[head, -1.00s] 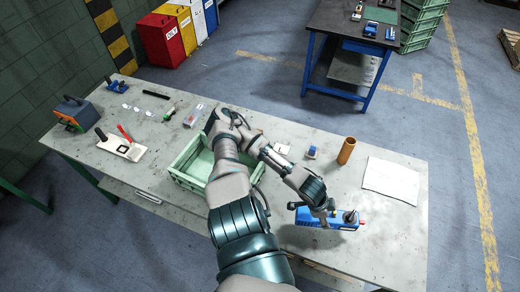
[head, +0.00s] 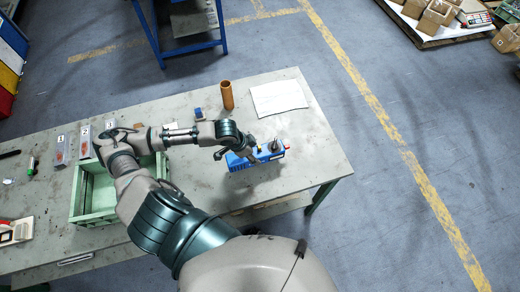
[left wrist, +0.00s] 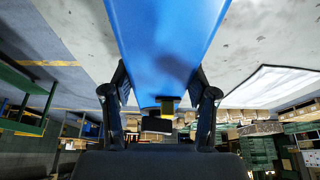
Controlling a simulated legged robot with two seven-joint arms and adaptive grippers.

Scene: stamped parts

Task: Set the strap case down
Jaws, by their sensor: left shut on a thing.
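The strap case (head: 240,162), a blue box-like thing with dark and yellow parts on top, is at the right part of the grey table (head: 318,150). My left gripper (head: 252,147) is over it and shut on it. In the left wrist view the blue case (left wrist: 165,35) stands between the two dark fingers of my left gripper (left wrist: 160,85). The head view does not clearly show whether its underside touches the table. My right gripper is not in view.
A green crate (head: 92,218) is at the left, partly behind my arm. A small blue item (head: 198,113) stands near the cylinder. The table's right corner is bare.

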